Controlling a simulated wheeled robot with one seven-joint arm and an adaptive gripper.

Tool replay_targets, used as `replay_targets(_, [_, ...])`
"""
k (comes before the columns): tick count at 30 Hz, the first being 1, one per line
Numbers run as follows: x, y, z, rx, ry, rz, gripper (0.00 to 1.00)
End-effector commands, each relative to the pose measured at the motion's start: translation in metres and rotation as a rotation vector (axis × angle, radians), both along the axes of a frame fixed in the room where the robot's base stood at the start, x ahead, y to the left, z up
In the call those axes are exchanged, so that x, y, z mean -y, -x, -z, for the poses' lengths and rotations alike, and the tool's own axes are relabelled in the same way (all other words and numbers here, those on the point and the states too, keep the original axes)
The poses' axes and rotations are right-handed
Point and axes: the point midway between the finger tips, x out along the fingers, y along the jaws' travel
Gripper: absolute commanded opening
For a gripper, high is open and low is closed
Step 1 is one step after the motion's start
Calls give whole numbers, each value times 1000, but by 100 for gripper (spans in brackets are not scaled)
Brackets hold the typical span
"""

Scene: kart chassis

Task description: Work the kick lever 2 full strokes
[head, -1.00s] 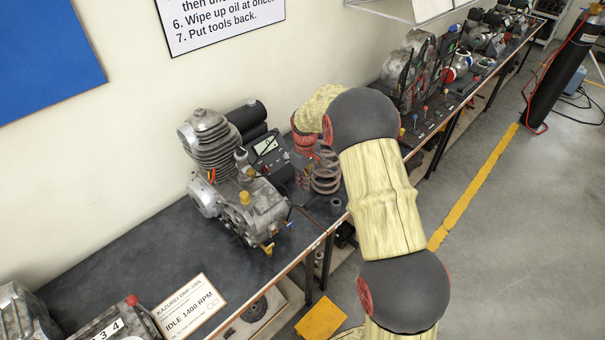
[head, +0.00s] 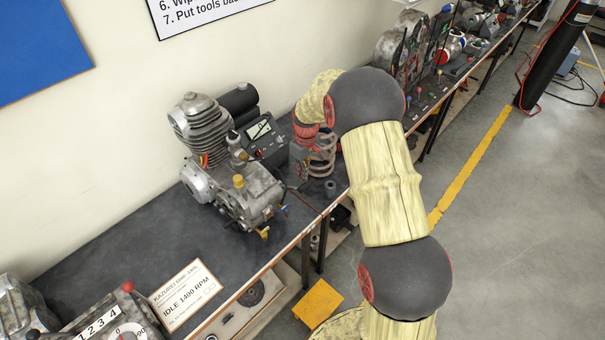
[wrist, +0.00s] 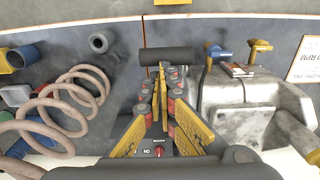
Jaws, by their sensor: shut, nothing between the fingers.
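The engine (head: 232,180) with its finned cylinder stands upright on the dark bench, left of my arm in the head view. Its casing (wrist: 240,110) fills the right side of the wrist view, with a blue lever (wrist: 216,53) and a yellow lever (wrist: 260,47) on it. My gripper (wrist: 162,72) is shut and empty beside the engine. A black cylindrical bar (wrist: 167,56) lies crosswise at the fingertips; it looks like the kick lever's pedal. I cannot tell whether the fingers touch it. The rest of the lever is hidden. In the head view my wrist hides much of the gripper (head: 297,180).
A small grey cylinder (wrist: 99,43) stands near the bench edge. A meter (head: 262,135) is behind the engine. The bench in front of the idle card (head: 185,295) is clear.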

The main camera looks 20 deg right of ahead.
Motion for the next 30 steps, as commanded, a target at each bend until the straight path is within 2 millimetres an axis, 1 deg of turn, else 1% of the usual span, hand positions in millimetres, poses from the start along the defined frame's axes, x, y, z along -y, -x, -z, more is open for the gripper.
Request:
replay_targets(15, [4, 9, 10, 68, -28, 2, 0])
replay_targets(19, [6, 13, 17, 113, -46, 2, 0])
replay_targets(30, [13, 31, 46, 295, -121, 5, 0])
